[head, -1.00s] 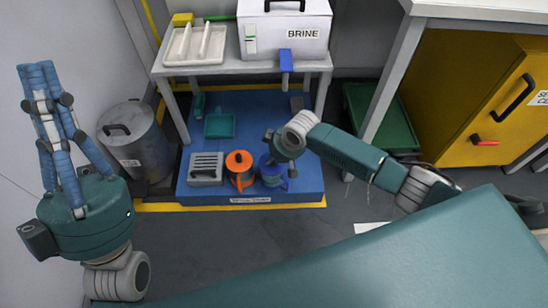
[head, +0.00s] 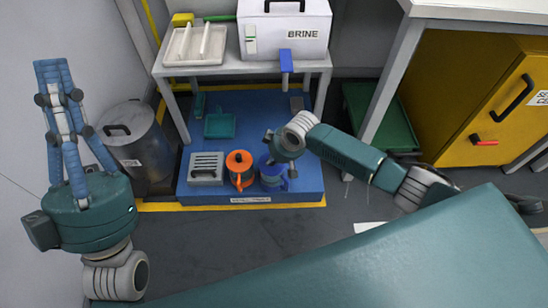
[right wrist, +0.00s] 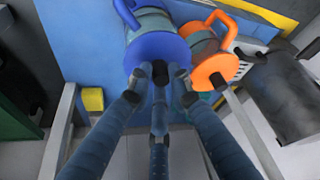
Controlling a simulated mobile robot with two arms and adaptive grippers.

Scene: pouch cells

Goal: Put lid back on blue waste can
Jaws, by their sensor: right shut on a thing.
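The blue waste can (head: 272,183) stands on the blue platform, with its handle on the right in the head view. In the right wrist view its grey-blue body (right wrist: 150,22) shows behind the round blue lid (right wrist: 137,50). My right gripper (right wrist: 159,72) is shut on the dark knob of that lid. The lid lies over the can's mouth; I cannot tell whether it is fully seated, as the fingers hide part of the rim. My left gripper (head: 50,66) is raised at the far left, empty, with its fingertips close together.
An orange can (head: 239,170) with an orange lid stands close beside the blue can. A grey slotted box (head: 206,168) and a teal dustpan (head: 219,125) share the blue platform (head: 250,108). A large metal bin (head: 146,155) stands left. A table with the BRINE box (head: 285,35) stands behind.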

